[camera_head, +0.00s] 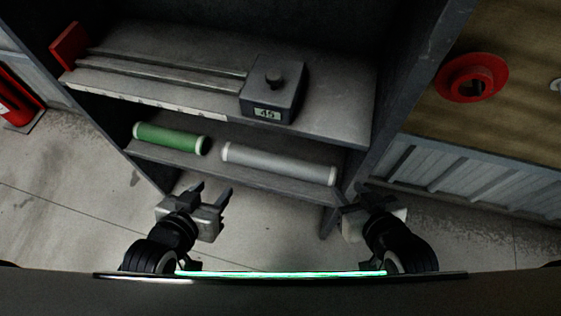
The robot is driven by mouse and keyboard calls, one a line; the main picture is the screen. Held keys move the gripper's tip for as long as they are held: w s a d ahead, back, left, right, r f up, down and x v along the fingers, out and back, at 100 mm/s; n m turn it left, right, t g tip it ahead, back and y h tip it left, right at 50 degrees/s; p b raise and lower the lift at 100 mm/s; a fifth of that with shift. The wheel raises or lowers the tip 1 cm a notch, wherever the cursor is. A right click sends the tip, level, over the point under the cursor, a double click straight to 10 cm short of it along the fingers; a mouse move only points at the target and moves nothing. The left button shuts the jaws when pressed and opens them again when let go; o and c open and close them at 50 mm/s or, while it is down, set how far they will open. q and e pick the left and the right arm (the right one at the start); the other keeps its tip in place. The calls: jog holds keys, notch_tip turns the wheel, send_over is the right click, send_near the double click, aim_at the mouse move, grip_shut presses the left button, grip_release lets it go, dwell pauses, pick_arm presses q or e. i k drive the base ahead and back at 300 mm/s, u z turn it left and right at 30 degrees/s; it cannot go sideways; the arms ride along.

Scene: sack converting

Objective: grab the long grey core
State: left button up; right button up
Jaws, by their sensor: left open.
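The long grey core (279,163) lies on its side on the lower shelf, with pale rims at both ends. It slopes slightly down to the right, and nothing covers it. My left gripper (211,191) is open and empty in front of the lower shelf, below and left of the grey core and apart from it. My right gripper (356,197) is below and right of the core's right end, beside the shelf unit's right post. I cannot tell how far its fingers are apart, and no object shows in it.
A shorter green core (170,138) lies left of the grey one on the lower shelf (225,172). The upper shelf (335,108) holds a grey box with a knob and display (272,90) on rails. A red flanged part (472,78) sits on a wooden top at right.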

aim_at(317, 173)
jog(key=u, duration=0.3)
jog(key=k, duration=1)
jog(key=u, duration=1)
jog(key=i, duration=1.05)
jog(key=z, duration=0.75)
